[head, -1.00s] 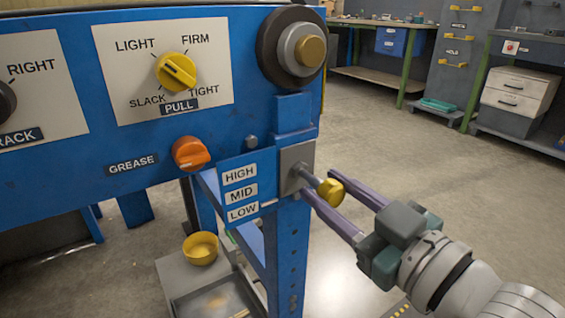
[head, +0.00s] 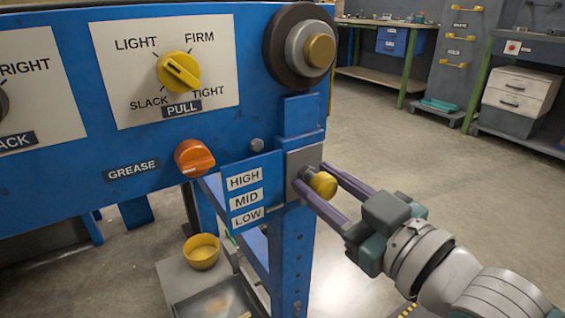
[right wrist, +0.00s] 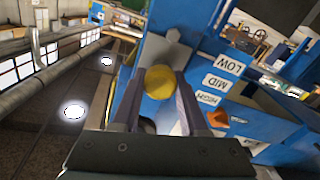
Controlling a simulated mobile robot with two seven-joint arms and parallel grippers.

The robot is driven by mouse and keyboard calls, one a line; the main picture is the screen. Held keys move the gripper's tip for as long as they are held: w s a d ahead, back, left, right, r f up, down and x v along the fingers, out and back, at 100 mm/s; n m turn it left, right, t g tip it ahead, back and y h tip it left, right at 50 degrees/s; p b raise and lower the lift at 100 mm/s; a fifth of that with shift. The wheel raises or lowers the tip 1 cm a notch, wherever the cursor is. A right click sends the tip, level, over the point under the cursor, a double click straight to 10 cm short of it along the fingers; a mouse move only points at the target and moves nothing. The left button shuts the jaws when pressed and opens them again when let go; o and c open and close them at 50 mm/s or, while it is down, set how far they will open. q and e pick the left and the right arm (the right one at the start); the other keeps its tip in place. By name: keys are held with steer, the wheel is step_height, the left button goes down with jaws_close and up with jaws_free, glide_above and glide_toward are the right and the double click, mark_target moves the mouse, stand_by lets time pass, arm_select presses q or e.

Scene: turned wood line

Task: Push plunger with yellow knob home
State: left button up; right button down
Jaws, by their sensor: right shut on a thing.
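The plunger's yellow knob (head: 323,184) sits close to the grey plate (head: 304,160) on the blue post, beside the HIGH, MID and LOW labels. Only a short bit of its shaft shows between knob and plate. My right gripper (head: 318,180) has its purple fingers on either side of the knob, shut on it, with the fingertips near the plate. In the right wrist view the yellow knob (right wrist: 160,82) is between the two fingers. My left gripper is not in view.
An orange GREASE knob (head: 194,158) and a yellow PULL dial (head: 178,72) are on the blue panel to the left. A round boss (head: 302,48) is above. A yellow cup (head: 201,251) is below. Open floor lies to the right.

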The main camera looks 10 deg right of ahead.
steer(key=shift+c, duration=2.2)
jaws_free()
steer(key=shift+s+d+p, duration=0.2)
steer(key=shift+s+p, duration=0.1)
steer(key=shift+s, duration=0.15)
steer(key=p+v, duration=0.2)
steer(key=v, duration=0.7)
steer(key=shift+w+r, duration=0.1)
